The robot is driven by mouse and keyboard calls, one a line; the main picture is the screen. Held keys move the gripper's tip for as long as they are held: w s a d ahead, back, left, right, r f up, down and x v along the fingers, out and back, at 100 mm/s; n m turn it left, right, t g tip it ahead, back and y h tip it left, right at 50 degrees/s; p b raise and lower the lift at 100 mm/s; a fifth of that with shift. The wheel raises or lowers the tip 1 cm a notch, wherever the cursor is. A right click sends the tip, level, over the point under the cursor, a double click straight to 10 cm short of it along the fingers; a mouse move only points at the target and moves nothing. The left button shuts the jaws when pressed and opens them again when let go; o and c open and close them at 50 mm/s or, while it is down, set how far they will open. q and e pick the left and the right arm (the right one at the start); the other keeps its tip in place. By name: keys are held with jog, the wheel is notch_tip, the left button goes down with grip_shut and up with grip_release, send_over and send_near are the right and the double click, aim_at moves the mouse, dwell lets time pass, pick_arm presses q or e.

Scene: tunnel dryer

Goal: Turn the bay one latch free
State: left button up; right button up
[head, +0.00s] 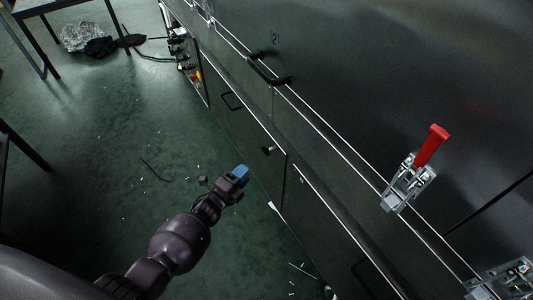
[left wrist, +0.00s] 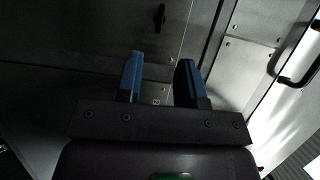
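A latch with an upright red handle (head: 431,146) and a silver clamp base (head: 405,184) is mounted on the dark dryer front at the right. A second silver clamp (head: 505,281) is cut off at the lower right corner. I cannot tell which latch belongs to bay one. My left gripper (head: 241,172) hangs over the floor beside the lower cabinets, well left of the red handle and apart from it. In the left wrist view its two blue fingers (left wrist: 158,82) are spread with nothing between them. My right gripper is out of view.
A black bar handle (head: 265,73) sits below a figure 2 on the dryer panel. A small dark knob (head: 267,150) sticks out of a lower cabinet door near my left gripper. A table (head: 52,6) stands at the upper left. The green floor (head: 110,150) is mostly clear.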

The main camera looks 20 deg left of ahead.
pick_arm(q)
jog(key=b+x, duration=0.2)
jog(key=x, duration=0.9)
jog(key=shift+b, duration=0.3)
jog(key=shift+w+d, duration=0.15)
grip_shut()
